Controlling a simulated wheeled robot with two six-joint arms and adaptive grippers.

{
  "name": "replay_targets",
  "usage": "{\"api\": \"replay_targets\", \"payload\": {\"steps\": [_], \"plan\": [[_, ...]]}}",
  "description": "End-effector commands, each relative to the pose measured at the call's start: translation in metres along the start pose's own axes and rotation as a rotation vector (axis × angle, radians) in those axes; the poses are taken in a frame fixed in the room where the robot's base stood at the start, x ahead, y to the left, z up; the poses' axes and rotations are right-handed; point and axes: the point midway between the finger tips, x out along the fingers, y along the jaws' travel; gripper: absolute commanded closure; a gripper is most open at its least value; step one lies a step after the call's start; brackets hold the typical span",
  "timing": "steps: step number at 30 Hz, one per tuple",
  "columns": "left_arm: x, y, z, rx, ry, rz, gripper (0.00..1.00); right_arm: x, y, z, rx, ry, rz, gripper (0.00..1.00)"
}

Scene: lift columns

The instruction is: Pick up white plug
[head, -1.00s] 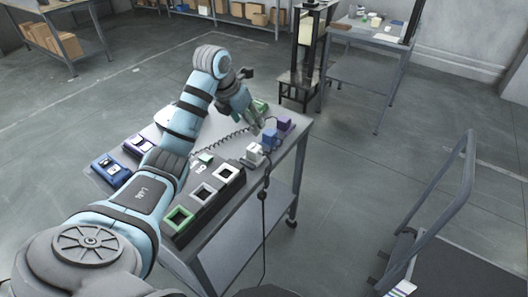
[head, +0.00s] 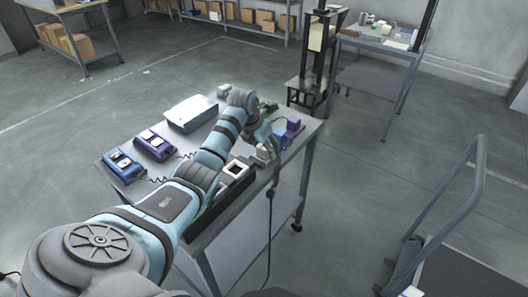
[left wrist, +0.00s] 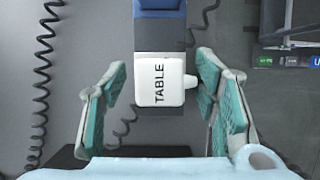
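The white plug (left wrist: 165,82), marked "TABLE", is in the left wrist view, upper middle, with a small nub on its right side. My left gripper (left wrist: 160,85) is open, with one teal-padded finger on each side of the plug. There is a gap on the left; the nub comes close to the right finger, and I cannot tell if they touch. In the head view the left gripper (head: 270,148) is low over the right edge of the table (head: 222,222), and mostly hides the plug there. My right gripper is not in view.
A blue plug (head: 280,128) and a purple plug (head: 293,124) stand just beyond the gripper. Blue (head: 124,165) and purple (head: 154,145) devices and a white box (head: 191,113) are on the left of the table. A black cable (head: 269,225) hangs off the right edge.

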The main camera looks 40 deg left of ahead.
Motion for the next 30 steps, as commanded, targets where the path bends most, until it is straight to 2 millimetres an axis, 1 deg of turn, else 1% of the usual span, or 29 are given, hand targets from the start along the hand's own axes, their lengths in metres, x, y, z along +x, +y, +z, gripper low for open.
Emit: {"api": "replay_targets", "payload": {"steps": [1, 6, 8, 16, 20, 23, 26, 30], "plan": [[0.000, 0.000, 0.000, 0.000, 0.000, 0.000, 0.56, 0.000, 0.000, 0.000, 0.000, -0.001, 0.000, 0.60], [0.000, 0.000, 0.000, 0.000, 0.000, 0.000, 0.83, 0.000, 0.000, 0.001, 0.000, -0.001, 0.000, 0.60], [0.000, 0.000, 0.000, 0.000, 0.000, 0.000, 0.92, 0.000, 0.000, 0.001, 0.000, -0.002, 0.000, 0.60], [-0.002, 0.000, 0.001, 0.000, -0.001, 0.000, 0.92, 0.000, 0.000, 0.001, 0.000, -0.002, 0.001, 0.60], [-0.012, 0.001, 0.006, 0.000, -0.003, 0.000, 0.92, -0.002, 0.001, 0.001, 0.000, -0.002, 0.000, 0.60], [-0.030, 0.001, 0.013, 0.000, -0.004, 0.001, 0.92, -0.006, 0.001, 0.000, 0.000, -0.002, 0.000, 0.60], [-0.059, 0.000, 0.026, 0.001, -0.007, 0.001, 0.92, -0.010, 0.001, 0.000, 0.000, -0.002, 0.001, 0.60], [-0.111, 0.000, 0.047, 0.000, -0.007, -0.001, 0.92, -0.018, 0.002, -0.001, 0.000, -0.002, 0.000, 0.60]]}}
